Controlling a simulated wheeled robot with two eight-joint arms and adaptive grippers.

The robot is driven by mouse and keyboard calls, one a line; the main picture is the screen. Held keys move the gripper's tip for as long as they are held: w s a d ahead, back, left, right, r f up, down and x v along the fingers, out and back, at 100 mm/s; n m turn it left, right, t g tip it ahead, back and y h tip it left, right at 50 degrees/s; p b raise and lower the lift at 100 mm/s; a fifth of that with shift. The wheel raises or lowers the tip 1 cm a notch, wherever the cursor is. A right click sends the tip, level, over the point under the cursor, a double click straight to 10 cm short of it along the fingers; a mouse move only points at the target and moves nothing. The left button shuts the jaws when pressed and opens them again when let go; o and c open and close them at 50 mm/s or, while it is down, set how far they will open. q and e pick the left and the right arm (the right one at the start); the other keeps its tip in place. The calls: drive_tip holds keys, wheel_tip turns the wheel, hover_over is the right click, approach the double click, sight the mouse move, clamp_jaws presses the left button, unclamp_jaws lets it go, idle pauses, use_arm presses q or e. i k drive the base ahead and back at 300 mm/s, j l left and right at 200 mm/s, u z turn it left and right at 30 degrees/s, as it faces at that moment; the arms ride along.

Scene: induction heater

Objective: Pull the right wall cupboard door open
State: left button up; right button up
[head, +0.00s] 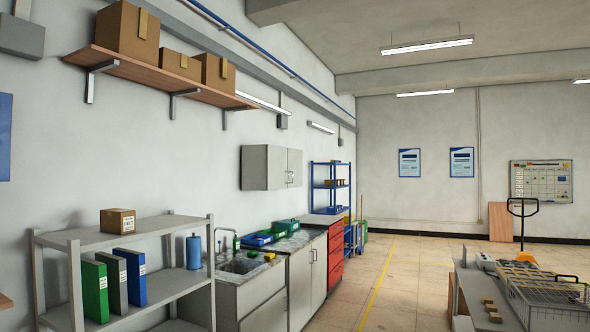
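The wall cupboard (266,168) hangs on the left wall above the counter, some way ahead of me. It is pale grey with two doors on its front, and both look shut. The right cupboard door (296,166) is the one farther along the wall. Dark handles (289,177) sit close together near where the doors meet, low on the front. Neither of my grippers shows in the head view.
Below the cupboard is a counter with a sink (243,265), green and blue trays and red drawers (335,252). A grey shelf rack (145,230) with binders stands at the near left. A workbench (468,290) with a wire basket is at right. The floor between is clear.

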sight(294, 157)
drive_tip(key=i+z, duration=0.15)
drive_tip(key=i, duration=5.3)
